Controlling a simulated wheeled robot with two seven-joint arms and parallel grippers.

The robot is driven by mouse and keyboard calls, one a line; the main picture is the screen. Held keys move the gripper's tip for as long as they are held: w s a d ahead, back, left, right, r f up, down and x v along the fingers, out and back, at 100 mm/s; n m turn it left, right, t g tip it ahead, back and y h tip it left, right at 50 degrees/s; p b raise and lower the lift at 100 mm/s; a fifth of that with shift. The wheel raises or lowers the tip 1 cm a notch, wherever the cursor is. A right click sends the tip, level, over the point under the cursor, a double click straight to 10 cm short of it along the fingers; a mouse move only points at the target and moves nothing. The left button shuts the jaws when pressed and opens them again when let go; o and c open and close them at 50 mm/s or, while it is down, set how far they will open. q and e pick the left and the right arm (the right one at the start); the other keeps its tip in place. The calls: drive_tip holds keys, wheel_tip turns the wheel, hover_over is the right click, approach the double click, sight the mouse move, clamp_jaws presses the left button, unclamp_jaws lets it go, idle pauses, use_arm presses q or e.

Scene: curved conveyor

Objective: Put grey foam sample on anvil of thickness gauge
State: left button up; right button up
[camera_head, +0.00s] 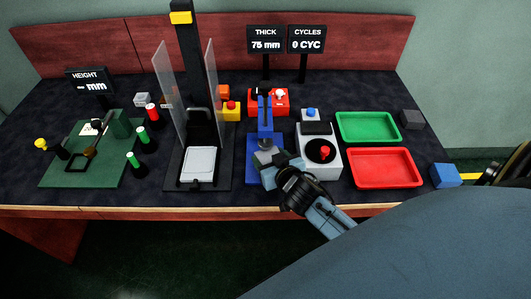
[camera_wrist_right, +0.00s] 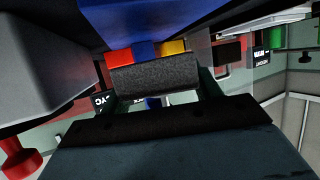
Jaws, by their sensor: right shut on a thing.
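The blue thickness gauge (camera_head: 265,117) stands mid-table, and its THICK display (camera_head: 266,40) reads 75 mm. My right gripper (camera_head: 271,164) is at the front of the gauge, shut on the grey foam sample (camera_head: 269,156). In the right wrist view the foam sample (camera_wrist_right: 155,77) is a dark grey block between the fingers, with blue gauge parts (camera_wrist_right: 150,18) close above it in the picture. The anvil is largely hidden by the sample and gripper, so I cannot tell whether the sample touches it.
A grey tester with a red knob (camera_head: 324,152) stands close right of the gauge. Green (camera_head: 369,114) and red (camera_head: 419,178) trays are further right, with a dark grey block (camera_head: 411,119) and a blue block (camera_head: 446,175). A tall black stand (camera_head: 190,50) is left.

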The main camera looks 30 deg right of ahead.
sight(266, 150)
drive_tip(key=w, duration=0.3)
drive_tip(key=shift+w+d, duration=0.1)
drive_tip(key=shift+d, duration=0.15)
drive_tip(key=shift+w+f+b, duration=0.1)
drive_tip(key=shift+f+b, duration=0.25)
drive_tip(key=shift+f, duration=0.5)
use_arm(q)
drive_tip(key=shift+s+a+f, duration=0.15)
drive_tip(key=shift+f, duration=0.25)
use_arm(e)
drive_tip(key=shift+r, duration=0.1)
drive_tip(key=shift+f+b, duration=0.45)
drive_tip(key=shift+f, duration=0.2)
drive_tip(key=o, duration=0.9)
use_arm(q)
drive_tip(key=shift+a+f, duration=0.35)
drive_tip(key=shift+a, duration=0.1)
